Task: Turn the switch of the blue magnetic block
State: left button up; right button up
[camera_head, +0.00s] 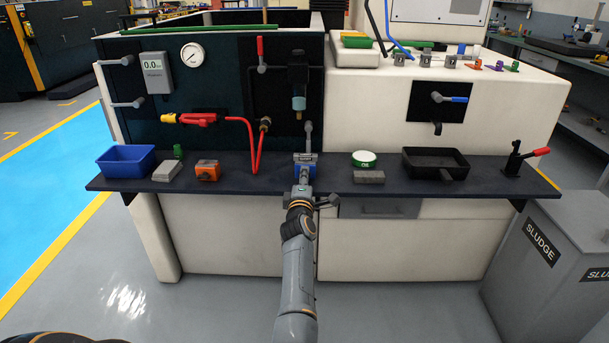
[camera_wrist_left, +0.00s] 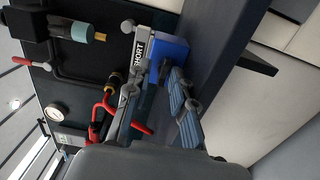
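The blue magnetic block (camera_head: 311,168) sits on the dark bench shelf, near its front edge, with a grey labelled plate (camera_head: 305,157) along its top. In the left wrist view the blue block (camera_wrist_left: 173,50) shows sideways beside the plate (camera_wrist_left: 142,50), which reads "SHORT". My left gripper (camera_head: 304,180) is right in front of the block, and its fingers (camera_wrist_left: 150,88) are spread apart with a gap between them. The fingertips are close to the block's front; I cannot tell whether they touch. My right gripper is out of view.
On the shelf (camera_head: 235,178) stand a blue bin (camera_head: 127,162), grey block (camera_head: 168,171), orange block (camera_head: 208,170), round green-and-white tin (camera_head: 364,159) and black tray (camera_head: 435,161). A red hose (camera_head: 255,150) hangs left of the block. A grey handle (camera_head: 308,132) rises just behind it.

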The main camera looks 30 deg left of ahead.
pick_arm(q)
jog(key=shift+s+f, duration=0.1)
jog(key=shift+f, duration=0.35)
